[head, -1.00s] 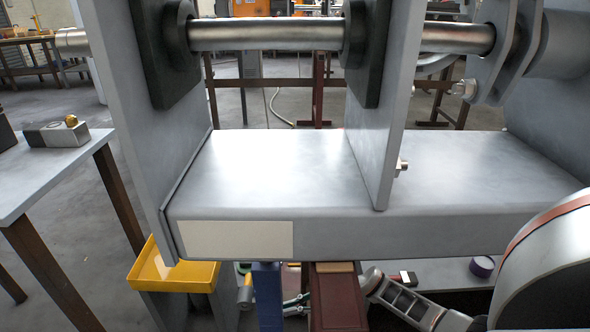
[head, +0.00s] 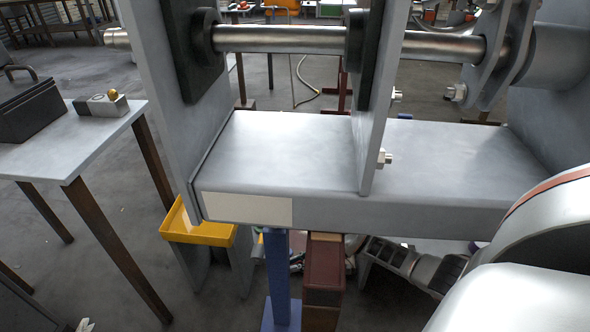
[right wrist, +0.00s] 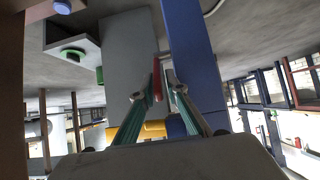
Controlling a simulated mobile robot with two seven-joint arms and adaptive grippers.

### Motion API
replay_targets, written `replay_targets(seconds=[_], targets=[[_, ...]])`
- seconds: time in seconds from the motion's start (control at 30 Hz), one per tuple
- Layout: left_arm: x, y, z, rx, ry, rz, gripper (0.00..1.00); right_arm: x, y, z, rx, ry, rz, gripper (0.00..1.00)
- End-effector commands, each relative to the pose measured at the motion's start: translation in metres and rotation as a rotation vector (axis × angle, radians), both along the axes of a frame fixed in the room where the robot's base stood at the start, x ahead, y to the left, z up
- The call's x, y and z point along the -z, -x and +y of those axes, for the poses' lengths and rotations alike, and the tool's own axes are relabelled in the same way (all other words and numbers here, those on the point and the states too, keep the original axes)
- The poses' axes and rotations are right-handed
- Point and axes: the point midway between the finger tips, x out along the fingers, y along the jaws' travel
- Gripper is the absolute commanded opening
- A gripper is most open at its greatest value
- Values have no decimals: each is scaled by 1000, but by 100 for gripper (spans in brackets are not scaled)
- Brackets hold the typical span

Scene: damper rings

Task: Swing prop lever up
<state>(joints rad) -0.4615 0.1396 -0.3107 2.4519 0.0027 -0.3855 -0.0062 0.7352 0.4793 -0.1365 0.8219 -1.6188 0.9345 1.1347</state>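I cannot make out the prop lever as a whole. In the right wrist view a narrow red piece (right wrist: 157,78), which may be its grip, shows between the fingertips of my right gripper (right wrist: 163,76). It lies close to the left finger, with a gap to the right finger. The fingers stand a little apart, and I see no clear grip. In the head view my right arm reaches in from the right under the grey machine beam (head: 300,185); its gripper is mostly hidden behind the red-brown post (head: 323,285). My left gripper is not in view.
A blue post (head: 280,275) stands under the beam, and shows large in the right wrist view (right wrist: 195,70). A yellow tray (head: 205,233) is at the beam's left end. A side table (head: 50,150) holds a dark box (head: 30,110). A steel shaft (head: 290,39) crosses above.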

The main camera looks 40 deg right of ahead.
Motion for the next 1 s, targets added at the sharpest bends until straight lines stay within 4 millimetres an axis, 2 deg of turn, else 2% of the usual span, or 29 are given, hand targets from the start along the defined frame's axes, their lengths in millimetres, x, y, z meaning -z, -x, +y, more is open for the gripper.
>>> replay_targets(seconds=[0.37, 0.8, 1.0], targets=[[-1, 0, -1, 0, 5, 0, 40, -3, 2, -4, 0, 2, -2, 15], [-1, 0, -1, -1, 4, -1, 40, -36, 37, -33, -1, 4, 0, 15], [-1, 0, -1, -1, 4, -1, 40, -44, 45, -39, -1, 1, -1, 15]])
